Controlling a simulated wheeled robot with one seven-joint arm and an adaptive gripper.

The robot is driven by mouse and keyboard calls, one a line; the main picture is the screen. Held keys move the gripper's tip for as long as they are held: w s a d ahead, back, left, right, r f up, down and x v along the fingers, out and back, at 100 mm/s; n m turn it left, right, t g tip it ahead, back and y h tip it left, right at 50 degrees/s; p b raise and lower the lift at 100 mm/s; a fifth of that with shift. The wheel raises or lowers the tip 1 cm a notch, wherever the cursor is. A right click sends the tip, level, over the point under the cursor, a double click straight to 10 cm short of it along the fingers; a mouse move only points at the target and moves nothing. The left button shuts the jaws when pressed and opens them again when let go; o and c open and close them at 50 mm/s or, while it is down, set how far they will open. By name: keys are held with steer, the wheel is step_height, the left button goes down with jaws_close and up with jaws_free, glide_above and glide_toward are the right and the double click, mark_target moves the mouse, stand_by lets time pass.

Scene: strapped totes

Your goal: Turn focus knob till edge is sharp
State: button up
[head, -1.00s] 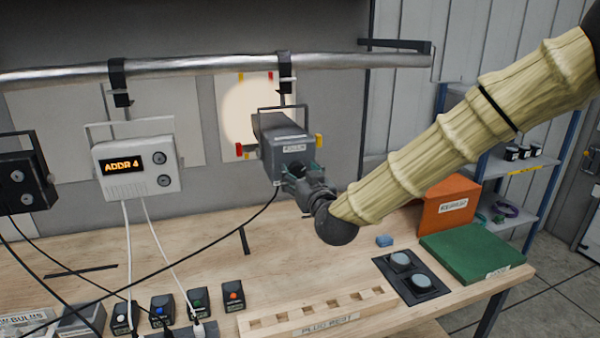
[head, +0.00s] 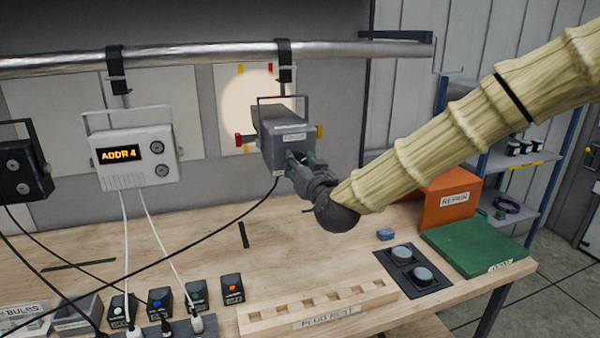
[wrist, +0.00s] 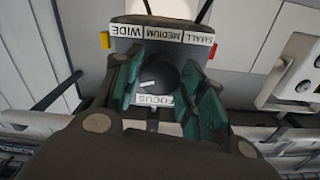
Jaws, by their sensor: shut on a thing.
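The dark grey lamp housing (head: 280,128) hangs from the rail by a clamp. In the wrist view, its round black focus knob (wrist: 166,76) carries a short white mark above a FOCUS label (wrist: 152,99). My gripper (head: 297,163) is at the housing's near end, with green-padded fingers on both sides of the knob, shut on it. The fingers also show in the wrist view (wrist: 166,88). The knob is hidden in the head view. A pale round light spot (head: 240,95) falls on the white panel (head: 222,82) behind; the housing covers part of it.
A grey box reading ADDR 4 (head: 135,155) and a dark unit (head: 20,170) hang to the left. Below, the bench holds a slotted wooden plug rest (head: 320,310), a dark panel with two round buttons (head: 412,275), a green board (head: 475,250) and an orange box (head: 450,200).

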steer(key=shift+m+b, duration=0.7)
steer(key=shift+m, duration=0.2)
steer(key=o, duration=1)
steer(key=v, duration=1.2)
